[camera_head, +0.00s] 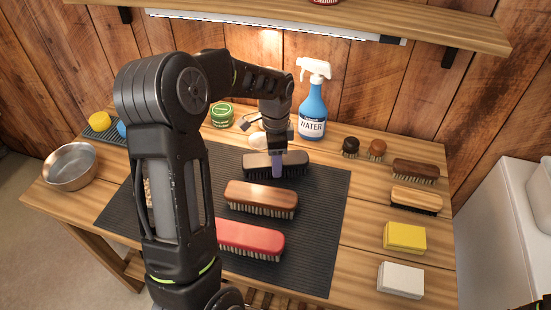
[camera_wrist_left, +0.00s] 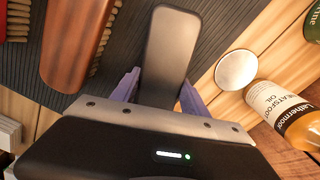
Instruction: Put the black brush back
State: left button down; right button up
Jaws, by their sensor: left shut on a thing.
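The black brush (camera_head: 262,167) is at the back of the dark ribbed mat (camera_head: 318,262), bristles down. Its flat dark back also shows in the left wrist view (camera_wrist_left: 172,45). My left gripper (camera_head: 277,163) comes down on it from above, shut on it, with purple fingers on both sides of its back (camera_wrist_left: 158,92). I cannot tell whether the brush rests on the mat or is slightly lifted. A brown brush (camera_head: 261,198) and a red brush (camera_head: 250,240) lie in front of it on the mat. My right gripper is not in view.
A blue spray bottle (camera_head: 312,105) and a green tin (camera_head: 222,115) stand behind the mat. Brushes (camera_head: 415,170) and yellow (camera_head: 405,236) and white (camera_head: 400,279) blocks line the right side. A metal bowl (camera_head: 70,166) sits left. A shelf (camera_head: 440,28) overhangs the back.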

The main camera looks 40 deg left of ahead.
pick_arm(q)
jog(key=c, duration=0.6)
grip_release()
notch_tip(320, 180, up, 12)
jog(key=shift+r+b, duration=0.15)
jog(key=shift+b, duration=0.25)
